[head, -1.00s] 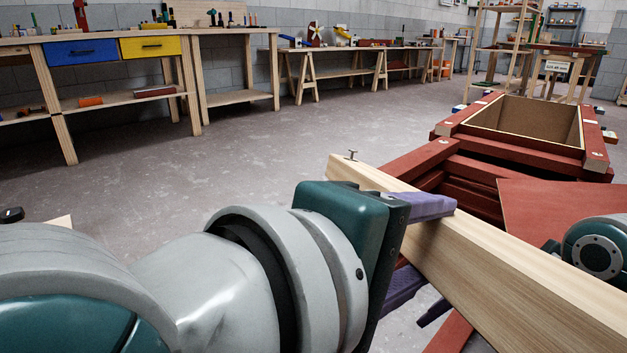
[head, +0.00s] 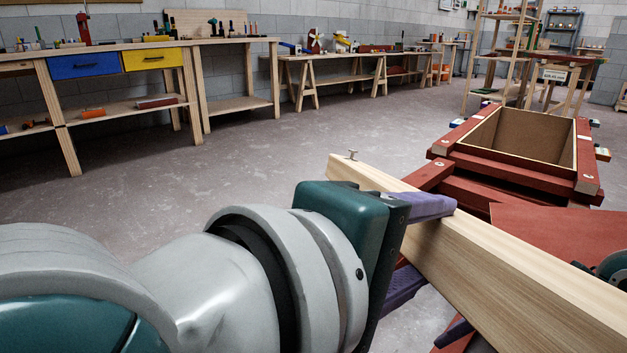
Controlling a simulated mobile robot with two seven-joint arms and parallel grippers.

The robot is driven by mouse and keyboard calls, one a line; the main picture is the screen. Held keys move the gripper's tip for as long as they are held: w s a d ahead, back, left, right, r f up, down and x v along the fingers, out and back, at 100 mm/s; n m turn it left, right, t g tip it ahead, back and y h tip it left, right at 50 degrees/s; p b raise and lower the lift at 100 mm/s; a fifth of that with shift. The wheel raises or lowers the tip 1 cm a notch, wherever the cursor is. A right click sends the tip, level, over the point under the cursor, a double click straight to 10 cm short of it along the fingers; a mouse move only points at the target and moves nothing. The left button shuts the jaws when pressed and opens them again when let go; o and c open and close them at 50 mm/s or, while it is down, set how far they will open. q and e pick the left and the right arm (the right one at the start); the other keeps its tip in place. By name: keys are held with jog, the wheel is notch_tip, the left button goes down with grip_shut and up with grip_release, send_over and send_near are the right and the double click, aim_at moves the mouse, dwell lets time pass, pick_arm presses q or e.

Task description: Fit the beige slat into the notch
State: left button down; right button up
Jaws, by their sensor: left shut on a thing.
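My left gripper (head: 424,243), with purple fingers, is shut on the beige slat (head: 505,268). The slat is a long, pale wooden bar, held in the air and slanting from the middle of the view down to the lower right. A small nail-like pin stands on its far end. A dark red painted frame (head: 470,190) lies behind the slat; I cannot make out the notch in it. The rest of my right gripper is hidden.
An open brown box (head: 522,138) with red battens around it stands behind the frame. A flat red panel (head: 560,232) lies to the right, behind the slat. Workbenches (head: 150,100) line the back wall. The grey floor on the left is clear.

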pick_arm(q)
jog(key=shift+r+p, duration=0.8)
jog(key=shift+r, duration=0.6)
pick_arm(e)
jog(key=shift+v, duration=1.15)
pick_arm(q)
jog(key=shift+f, duration=0.2)
pick_arm(e)
jog(key=shift+f, duration=0.15)
pick_arm(q)
notch_tip(320, 180, down, 8)
jog(key=b, duration=0.8)
jog(key=shift+r, duration=0.25)
pick_arm(e)
jog(key=x, duration=0.7)
pick_arm(q)
jog(key=shift+f, duration=0.15)
pick_arm(e)
jog(key=shift+a+f, duration=0.1)
